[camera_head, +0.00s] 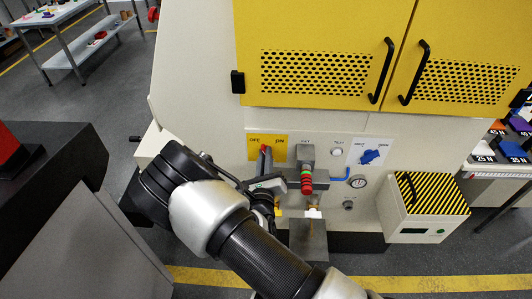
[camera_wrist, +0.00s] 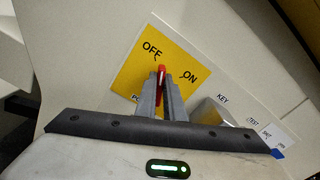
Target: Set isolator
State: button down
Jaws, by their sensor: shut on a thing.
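The isolator is a yellow plate (camera_head: 281,152) marked OFF and ON on the front of the pale machine; the plate also fills the middle of the wrist view (camera_wrist: 130,75). Its red handle (camera_wrist: 162,72) stands between my two grey fingers. My gripper (camera_wrist: 163,92) is shut on this handle, and the fingers hide its lower part. In the wrist view the handle's tip lies between the two words, closer to OFF. In the head view my gripper (camera_head: 266,158) reaches the plate from below, and only a bit of red shows.
A striped box (camera_head: 430,195) stands lower right. Yellow doors (camera_head: 330,50) with black handles are above.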

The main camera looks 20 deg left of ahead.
jog(key=shift+n+p, duration=0.55)
jog(key=shift+n, duration=1.15)
jog(key=shift+f+n, duration=0.1)
jog(key=shift+n, duration=0.2)
jog(key=c, duration=1.9)
grip_release()
jog(key=shift+s, duration=0.1)
jog(key=shift+o, duration=0.2)
jog(key=shift+s, duration=0.1)
jog(key=v, duration=1.7)
jog(key=shift+s+a, duration=0.1)
jog(key=shift+a, duration=0.05)
